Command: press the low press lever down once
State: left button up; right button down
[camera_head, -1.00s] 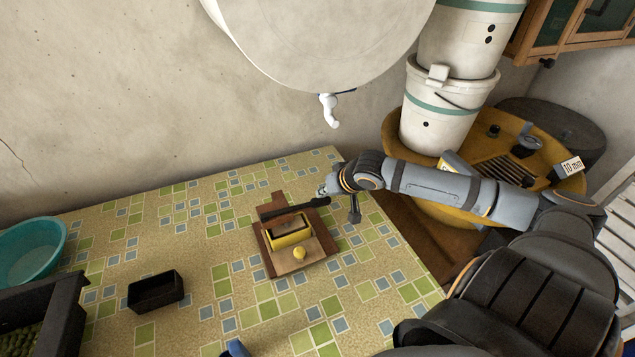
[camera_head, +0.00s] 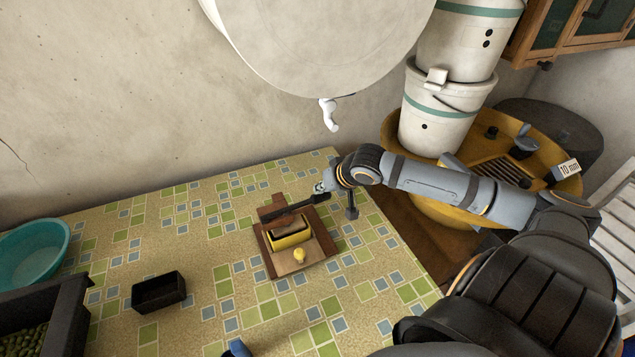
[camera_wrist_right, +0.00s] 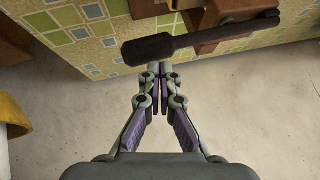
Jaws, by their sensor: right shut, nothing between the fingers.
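The low press has a wooden base (camera_head: 275,265) on the tiled table, with a yellow box (camera_head: 290,241) and a small yellow knob (camera_head: 299,255). Its dark lever (camera_head: 290,210) runs across the back of the base, with the thicker handle end to the right. My right gripper (camera_head: 320,188) is shut and empty, close by that handle end. In the right wrist view the closed fingertips (camera_wrist_right: 162,72) sit just beside the dark handle (camera_wrist_right: 160,48). I cannot tell whether they touch it. My left gripper is not in view.
A black box (camera_head: 158,291), a teal bowl (camera_head: 35,252) and a dark crate (camera_head: 60,318) stand to the left. A white spout (camera_head: 329,115) hangs above and behind the press. White buckets (camera_head: 437,125) stand on a yellow-brown barrel at right. The table in front of the press is mostly clear.

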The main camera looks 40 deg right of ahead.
jog(key=shift+w+a+r+p, duration=0.1)
jog(key=shift+a+r+p, duration=0.2)
jog(key=shift+r, duration=0.55)
jog(key=shift+a+r+p, duration=0.15)
jog(key=shift+r+p, duration=0.25)
jog(key=shift+r, duration=0.4)
jog(key=shift+w+a+r+p, duration=0.1)
jog(key=shift+a+r+p, duration=0.2)
jog(key=shift+r, duration=0.55)
jog(key=r+p, duration=0.1)
jog(key=r, duration=0.1)
jog(key=a+r+p, duration=0.1)
jog(key=r, duration=0.1)
jog(key=shift+w+a+r, duration=0.1)
jog(key=shift+r, duration=0.3)
